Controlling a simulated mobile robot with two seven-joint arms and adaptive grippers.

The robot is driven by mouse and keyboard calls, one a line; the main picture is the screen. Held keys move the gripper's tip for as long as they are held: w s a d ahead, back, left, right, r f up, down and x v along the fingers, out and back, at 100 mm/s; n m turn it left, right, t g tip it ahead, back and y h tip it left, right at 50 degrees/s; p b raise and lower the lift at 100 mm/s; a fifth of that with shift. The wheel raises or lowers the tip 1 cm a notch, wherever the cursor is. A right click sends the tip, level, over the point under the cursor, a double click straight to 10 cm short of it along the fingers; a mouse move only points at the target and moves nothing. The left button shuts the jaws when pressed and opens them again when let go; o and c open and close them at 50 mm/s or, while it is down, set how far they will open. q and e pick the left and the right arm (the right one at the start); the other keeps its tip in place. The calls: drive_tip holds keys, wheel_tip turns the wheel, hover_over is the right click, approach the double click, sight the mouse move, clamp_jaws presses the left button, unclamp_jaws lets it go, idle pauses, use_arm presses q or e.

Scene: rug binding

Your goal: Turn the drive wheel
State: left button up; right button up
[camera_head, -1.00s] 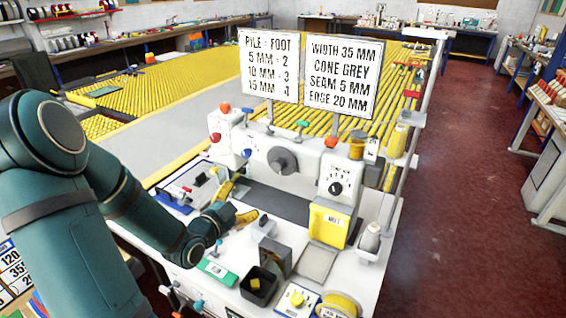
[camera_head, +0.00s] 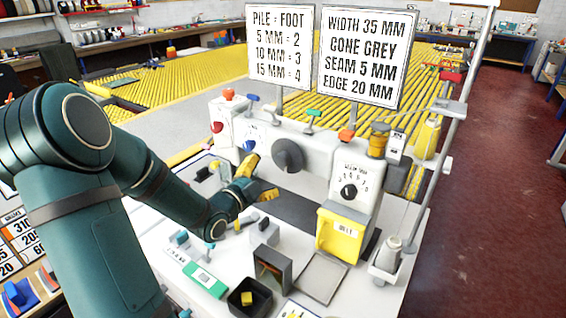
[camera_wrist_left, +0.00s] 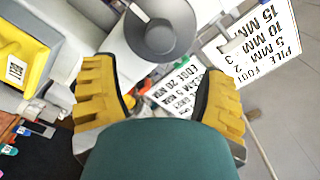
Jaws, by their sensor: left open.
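The drive wheel is the dark grey round wheel (camera_head: 288,156) on the front of the white machine (camera_head: 318,166). In the left wrist view the wheel (camera_wrist_left: 158,28) is ahead, near the top middle, beyond the fingertips. My left gripper (camera_head: 261,179) has yellow fingers and is left of and slightly below the wheel in the head view. In the left wrist view its fingers (camera_wrist_left: 160,88) are spread wide with nothing between them, and it appears apart from the wheel. My right gripper is not in view.
A yellow box (camera_head: 340,236) and a dial (camera_head: 349,191) are on the machine's right part. Two sign boards (camera_head: 360,57) stand above it. A black bin (camera_head: 236,301), a green block (camera_head: 204,280) and a grey cone (camera_head: 388,252) are on the bench.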

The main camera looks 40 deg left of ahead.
sight(281, 162)
use_arm(q)
drive_tip(key=w, duration=0.5)
drive_tip(key=w+a, duration=0.1)
drive_tip(key=w, duration=0.2)
drive_tip(key=shift+w+b, duration=0.35)
drive_tip(key=shift+c, duration=0.2)
drive_tip(key=c, duration=1.2)
